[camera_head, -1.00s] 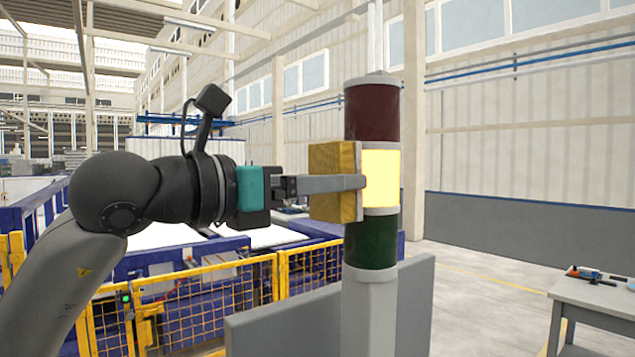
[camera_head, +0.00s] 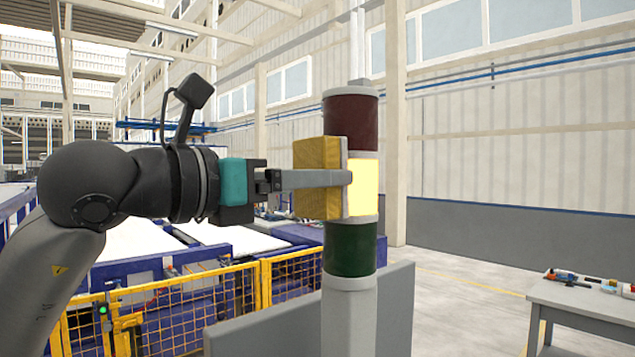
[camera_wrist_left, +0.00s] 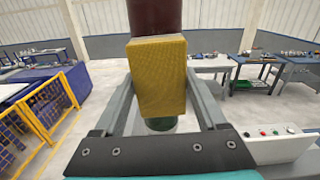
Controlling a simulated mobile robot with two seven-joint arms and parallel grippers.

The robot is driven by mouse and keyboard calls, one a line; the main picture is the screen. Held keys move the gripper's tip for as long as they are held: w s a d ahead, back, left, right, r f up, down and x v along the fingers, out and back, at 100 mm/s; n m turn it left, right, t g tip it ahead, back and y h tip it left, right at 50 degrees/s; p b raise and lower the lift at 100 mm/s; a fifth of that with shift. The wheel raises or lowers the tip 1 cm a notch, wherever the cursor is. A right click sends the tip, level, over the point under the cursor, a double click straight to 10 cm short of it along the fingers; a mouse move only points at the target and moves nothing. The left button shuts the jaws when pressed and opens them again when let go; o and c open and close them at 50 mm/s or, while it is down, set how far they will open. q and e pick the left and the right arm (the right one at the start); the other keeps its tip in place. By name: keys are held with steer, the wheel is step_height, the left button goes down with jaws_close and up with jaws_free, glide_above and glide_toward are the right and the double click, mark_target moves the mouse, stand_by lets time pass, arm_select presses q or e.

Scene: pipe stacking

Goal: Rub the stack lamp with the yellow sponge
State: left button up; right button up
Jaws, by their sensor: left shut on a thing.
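The stack lamp (camera_head: 351,253) stands upright on a grey post in the head view. It has a dark red segment on top, a lit yellow one in the middle and a dark green one below. My left gripper (camera_head: 345,178) is shut on the yellow sponge (camera_head: 317,178) and holds it at the left side of the lit segment. The sponge's pale face is turned to the lamp and seems to touch it. In the left wrist view the sponge (camera_wrist_left: 158,78) sits between the two fingers and hides the lamp's middle. My right gripper is not in view.
A grey panel (camera_head: 398,310) stands behind the lamp's post. A yellow mesh fence (camera_head: 190,305) runs at the lower left. A grey table (camera_head: 585,305) with tools is at the right, with open floor before it.

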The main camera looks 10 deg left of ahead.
arm_select(q)
steer(key=shift+w+a, duration=0.7)
steer(key=shift+a, duration=0.2)
steer(key=shift+r+p, duration=0.5)
steer(key=shift+r, duration=0.3)
steer(key=shift+s+d+f+b, duration=0.1)
steer(key=shift+s+d+b, duration=0.1)
steer(key=shift+s+d, duration=0.5)
steer(key=shift+s+d+b, duration=0.15)
steer(key=shift+s+d, duration=0.35)
steer(key=shift+d, duration=0.4)
steer(key=shift+s+a+b, duration=0.35)
steer(key=shift+s+b, duration=0.05)
steer(key=shift+s, duration=0.05)
steer(key=shift+b+v, duration=0.9)
steer(key=shift+v, duration=1.5)
